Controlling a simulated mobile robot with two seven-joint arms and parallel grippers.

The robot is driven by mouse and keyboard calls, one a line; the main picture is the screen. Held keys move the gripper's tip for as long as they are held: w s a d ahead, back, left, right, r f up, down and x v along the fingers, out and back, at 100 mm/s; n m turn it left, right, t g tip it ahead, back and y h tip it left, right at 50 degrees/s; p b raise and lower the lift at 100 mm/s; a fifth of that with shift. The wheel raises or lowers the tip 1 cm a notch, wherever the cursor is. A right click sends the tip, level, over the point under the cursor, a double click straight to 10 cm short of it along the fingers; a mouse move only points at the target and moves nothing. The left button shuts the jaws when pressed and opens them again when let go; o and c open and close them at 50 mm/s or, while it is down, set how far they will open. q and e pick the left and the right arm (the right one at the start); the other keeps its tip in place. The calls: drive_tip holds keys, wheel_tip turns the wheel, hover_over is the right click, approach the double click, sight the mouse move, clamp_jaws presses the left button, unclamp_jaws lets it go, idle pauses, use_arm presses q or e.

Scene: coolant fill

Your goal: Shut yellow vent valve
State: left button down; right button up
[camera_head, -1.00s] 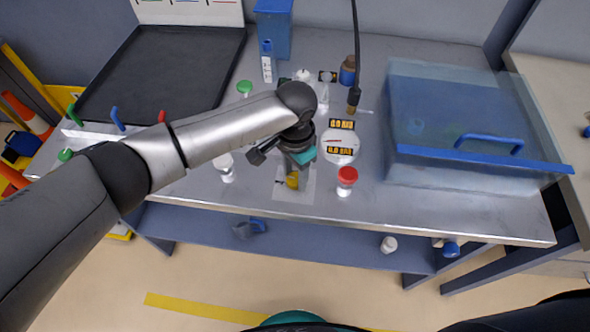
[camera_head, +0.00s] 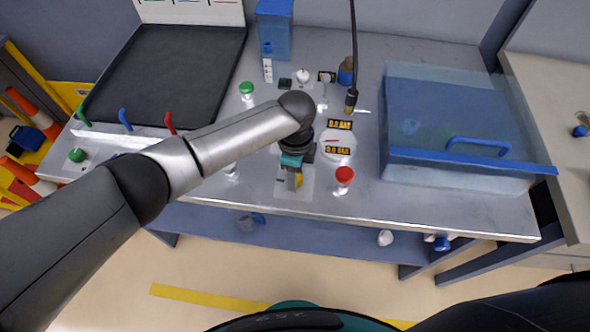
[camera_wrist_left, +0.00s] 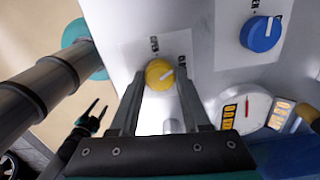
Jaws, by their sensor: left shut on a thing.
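The yellow vent valve (camera_wrist_left: 158,74) is a round knob on a pale plate in the left wrist view. Its white pointer mark slants right, towards a label partly hidden by a finger. A second label stands above the knob. In the head view the knob (camera_head: 298,181) is partly covered by my left gripper (camera_head: 294,178). That gripper also shows in the left wrist view (camera_wrist_left: 159,80), with its fingers on either side of the knob, shut on it. My right gripper (camera_wrist_left: 97,111) hangs away from the bench in the left wrist view, prongs apart and empty.
A red-capped bottle (camera_head: 343,180) stands close right of the knob. A round gauge (camera_head: 338,146) with displays is behind it. A blue knob (camera_wrist_left: 261,33) is nearby in the left wrist view. A clear blue-edged box (camera_head: 455,120) fills the right; a black tray (camera_head: 165,75) lies left.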

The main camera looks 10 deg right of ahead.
use_arm(q)
drive_tip(key=m, duration=0.5)
drive_tip(key=shift+m, duration=0.3)
idle(0.4)
drive_tip(key=shift+c, duration=1.9)
unclamp_jaws()
drive_tip(key=shift+r, duration=0.1)
wheel_tip(320, 180, up, 15)
drive_tip(key=p, duration=0.2)
drive_tip(key=shift+s, duration=0.1)
